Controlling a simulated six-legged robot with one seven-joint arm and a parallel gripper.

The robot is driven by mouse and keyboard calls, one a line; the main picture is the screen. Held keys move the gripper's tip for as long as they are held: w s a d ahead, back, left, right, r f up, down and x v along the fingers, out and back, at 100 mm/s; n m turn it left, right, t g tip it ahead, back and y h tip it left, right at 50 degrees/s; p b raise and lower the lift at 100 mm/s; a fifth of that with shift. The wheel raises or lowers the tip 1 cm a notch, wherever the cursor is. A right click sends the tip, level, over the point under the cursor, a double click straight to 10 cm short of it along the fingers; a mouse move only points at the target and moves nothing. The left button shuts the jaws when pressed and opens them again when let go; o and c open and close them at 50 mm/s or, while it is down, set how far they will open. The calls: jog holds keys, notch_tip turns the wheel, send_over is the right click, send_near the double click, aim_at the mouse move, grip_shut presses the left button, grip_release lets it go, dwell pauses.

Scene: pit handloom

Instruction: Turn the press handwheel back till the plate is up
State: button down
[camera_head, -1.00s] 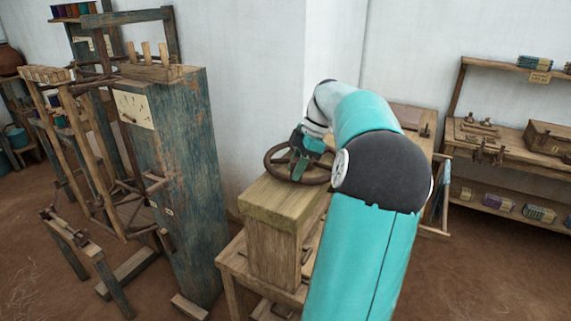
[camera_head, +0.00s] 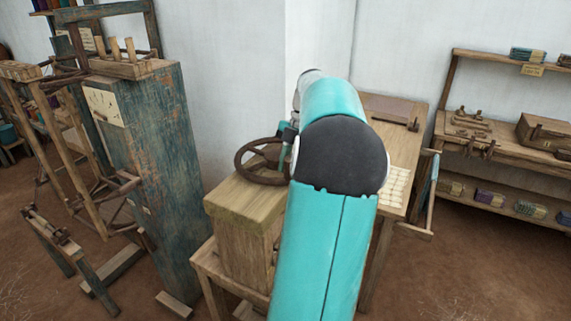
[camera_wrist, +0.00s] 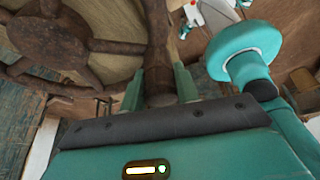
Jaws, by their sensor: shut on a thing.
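The dark brown press handwheel (camera_head: 241,163) lies flat above the wooden press (camera_head: 245,199) in the head view. In the wrist view the spoked handwheel (camera_wrist: 62,40) fills the upper left. My gripper (camera_wrist: 159,88) is shut on a brown wooden part of the wheel, which runs between its two teal fingers; whether this is rim or handle I cannot tell. In the head view my arm hides most of the gripper, at the wheel's far right side. The press plate cannot be made out in either view.
A tall blue-green weathered wooden cabinet (camera_head: 150,170) stands left of the press, with loom frames beyond. A wooden table (camera_head: 405,130) with a pale gridded sheet is behind my arm. Shelves (camera_head: 500,140) stand at the right. The floor at front right is clear.

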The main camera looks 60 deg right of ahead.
jog(key=shift+s+d, duration=0.1)
jog(key=shift+s, duration=0.05)
dwell(0.4)
jog(key=c, duration=1.1)
grip_release()
jog(key=shift+o, duration=0.2)
jog(key=w+v, duration=0.1)
jog(key=v, duration=0.6)
jog(key=shift+s+r, duration=0.3)
jog(key=shift+s, duration=0.15)
